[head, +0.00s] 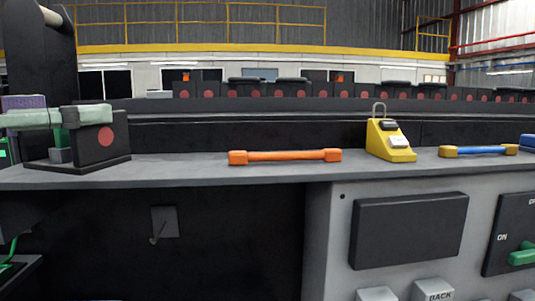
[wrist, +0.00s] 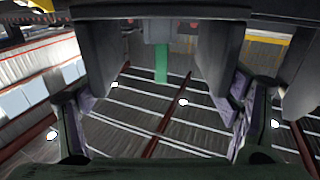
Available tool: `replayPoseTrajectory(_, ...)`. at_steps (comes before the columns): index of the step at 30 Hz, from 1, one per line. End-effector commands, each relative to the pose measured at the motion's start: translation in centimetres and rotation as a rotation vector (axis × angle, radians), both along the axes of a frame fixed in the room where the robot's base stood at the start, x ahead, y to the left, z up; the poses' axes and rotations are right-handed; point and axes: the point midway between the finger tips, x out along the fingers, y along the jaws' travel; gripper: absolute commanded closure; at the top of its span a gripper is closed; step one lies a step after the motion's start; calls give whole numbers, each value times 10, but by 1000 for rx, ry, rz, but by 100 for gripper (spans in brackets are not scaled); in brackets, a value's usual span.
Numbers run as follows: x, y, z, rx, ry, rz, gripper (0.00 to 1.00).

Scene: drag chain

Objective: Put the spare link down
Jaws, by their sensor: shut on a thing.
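The spare link (head: 92,150) is a black piece with a red dot on its side, at the left end of the grey shelf (head: 200,172). A pale green bar (head: 35,118) runs across its top from the left edge. The link looks upright and low over the shelf; I cannot tell whether its full weight rests there. In the wrist view, my gripper (wrist: 165,108) shows purple-faced fingers at both sides, with dark plates and a small green part (wrist: 161,63) between and beyond them. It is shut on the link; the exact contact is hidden.
An orange bar (head: 285,156) lies mid-shelf. The drag chain (head: 290,88) with red dots runs behind. Bare shelf shows between the link and the orange bar.

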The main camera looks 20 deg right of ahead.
Motion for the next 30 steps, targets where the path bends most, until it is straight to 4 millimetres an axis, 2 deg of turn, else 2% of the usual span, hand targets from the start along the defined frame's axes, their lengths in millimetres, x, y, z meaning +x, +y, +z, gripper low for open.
replayPoseTrajectory(3, -8, -6, 6, 0, -1, -3, 46)
replayPoseTrajectory(8, -10, -8, 8, -1, -1, -4, 46)
replayPoseTrajectory(13, 2, -11, 8, -3, 3, -6, 46)
replayPoseTrajectory(17, 29, -18, 7, -3, 5, -7, 46)
replayPoseTrajectory(27, 113, -40, -1, -3, 5, -7, 46)
replayPoseTrajectory(30, 131, -45, -3, -2, 3, -6, 46)
